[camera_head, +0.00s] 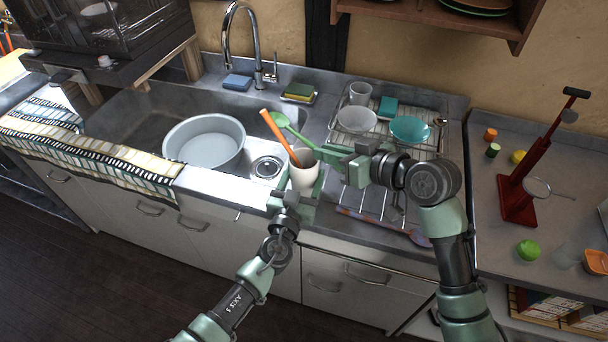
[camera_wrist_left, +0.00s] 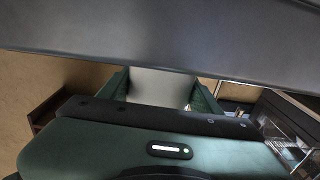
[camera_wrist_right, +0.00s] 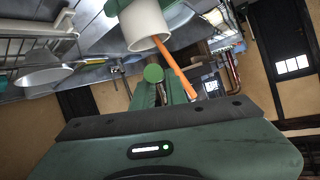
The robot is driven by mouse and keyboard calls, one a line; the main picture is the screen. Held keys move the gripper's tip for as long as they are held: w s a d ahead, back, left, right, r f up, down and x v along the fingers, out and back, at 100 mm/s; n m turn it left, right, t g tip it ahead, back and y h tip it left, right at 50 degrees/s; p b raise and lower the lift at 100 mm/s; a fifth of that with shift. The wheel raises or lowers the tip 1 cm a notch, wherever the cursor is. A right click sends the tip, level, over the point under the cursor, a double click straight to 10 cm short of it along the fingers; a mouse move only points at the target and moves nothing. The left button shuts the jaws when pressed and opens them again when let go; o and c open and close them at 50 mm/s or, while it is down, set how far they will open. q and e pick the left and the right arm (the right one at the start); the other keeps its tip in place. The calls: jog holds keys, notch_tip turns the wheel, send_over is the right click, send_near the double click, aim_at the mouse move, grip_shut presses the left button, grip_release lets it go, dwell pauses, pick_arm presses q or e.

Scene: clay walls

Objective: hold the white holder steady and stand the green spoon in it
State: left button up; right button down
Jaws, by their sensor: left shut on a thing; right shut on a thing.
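The white holder (camera_head: 303,178) stands at the sink's front edge, right of the drain. An orange-handled utensil (camera_head: 276,133) leans out of it to the left. My left gripper (camera_head: 297,192) is shut on the holder from the front; the holder's white wall (camera_wrist_left: 160,86) shows between its fingers in the left wrist view. My right gripper (camera_head: 328,154) is shut on the green spoon (camera_head: 293,128), beside and above the holder's right rim. The spoon tilts, its bowl up to the left. In the right wrist view, a round green end (camera_wrist_right: 153,73) sits between the fingers, apart from the holder (camera_wrist_right: 145,24).
A dish rack (camera_head: 380,186) with bowls and a cup lies to the right. A purple-brown spoon (camera_head: 385,227) lies along its front. A large pale basin (camera_head: 203,146) is in the sink at left. The faucet (camera_head: 257,45) stands behind.

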jog(key=shift+f, duration=1)
jog(key=c, duration=1.3)
grip_release()
jog(key=shift+c, duration=0.2)
jog(key=v, duration=1.2)
